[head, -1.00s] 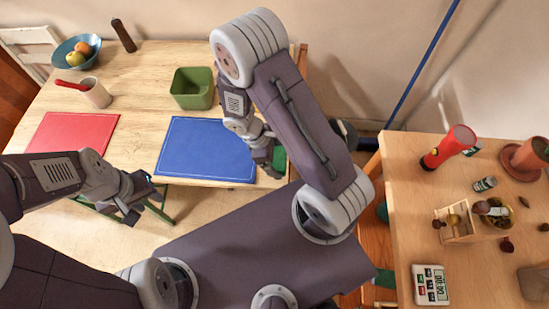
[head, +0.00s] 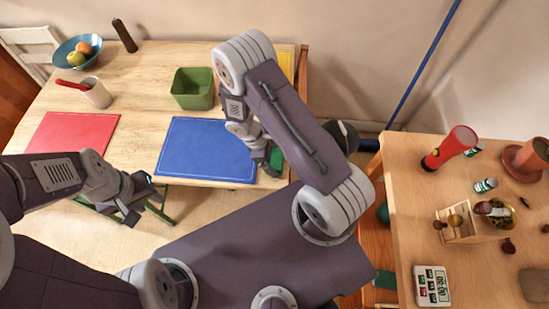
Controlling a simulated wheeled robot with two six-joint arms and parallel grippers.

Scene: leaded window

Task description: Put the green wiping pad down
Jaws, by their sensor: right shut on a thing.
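The green wiping pad (head: 276,159) shows in part at the right end of the blue mat, near the table's front edge. My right gripper (head: 268,167) is shut on it, pointing down; the gripper and arm hide part of the pad. I cannot tell whether the pad touches the mat or the table. My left gripper (head: 145,199) is empty, its fingers apart, in front of the table's front edge and below the gap between the red and blue mats.
The blue mat (head: 205,150) and red mat (head: 70,137) lie on the left table. A green bin (head: 193,89), a cup (head: 96,93) and a fruit bowl (head: 77,50) stand behind. A yellow thing (head: 287,62) is partly hidden by my arm. The right table (head: 415,185) holds several items.

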